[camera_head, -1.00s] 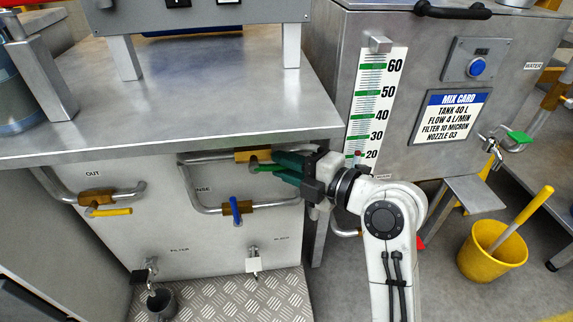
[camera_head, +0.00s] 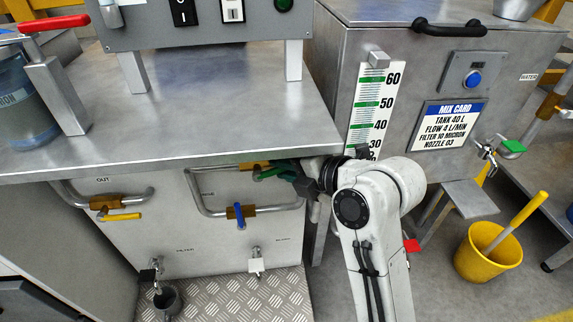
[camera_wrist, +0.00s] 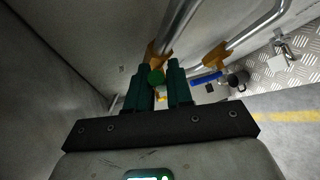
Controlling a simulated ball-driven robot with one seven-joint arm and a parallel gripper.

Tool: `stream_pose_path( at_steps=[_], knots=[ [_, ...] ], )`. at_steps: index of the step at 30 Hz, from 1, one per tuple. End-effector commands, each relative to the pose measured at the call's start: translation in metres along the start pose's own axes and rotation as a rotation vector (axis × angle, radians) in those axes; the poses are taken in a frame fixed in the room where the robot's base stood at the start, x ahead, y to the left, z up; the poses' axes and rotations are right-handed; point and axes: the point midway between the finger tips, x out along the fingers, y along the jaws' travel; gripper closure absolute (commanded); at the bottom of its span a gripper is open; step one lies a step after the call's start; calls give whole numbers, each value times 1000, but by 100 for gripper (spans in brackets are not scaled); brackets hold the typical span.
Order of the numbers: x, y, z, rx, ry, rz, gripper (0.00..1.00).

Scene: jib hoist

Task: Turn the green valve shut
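The green valve (camera_head: 262,174) is a green lever on a brass body on the upper pipe of the white panel, under the bench top. Its lever points right, roughly along the pipe. My gripper (camera_head: 276,170) reaches it from the right, its dark green fingers partly hidden by the bench edge. In the wrist view, the green lever's end (camera_wrist: 157,76) shows between the tips of my gripper (camera_wrist: 159,68). The fingers stand apart with a gap between them. The lever looks close to the left finger; I cannot tell whether they touch.
A blue-handled valve (camera_head: 239,212) sits just below left, and a yellow-handled one (camera_head: 119,216) farther left. The bench top (camera_head: 200,115) overhangs the pipes. A tank (camera_head: 440,75) stands at right, with another green-handled tap (camera_head: 512,146). A yellow bucket (camera_head: 487,252) stands on the floor.

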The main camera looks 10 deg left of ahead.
Motion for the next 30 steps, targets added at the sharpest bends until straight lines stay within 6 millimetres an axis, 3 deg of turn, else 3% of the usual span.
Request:
stream_pose_path(
  at_steps=[6,17,20,30],
  knots=[
    [0,1,0,0,1,2,59],
    [-7,2,1,1,-1,2,59],
    [-19,-1,0,3,0,1,59],
    [-85,-30,-4,4,-3,1,59]
  ],
)
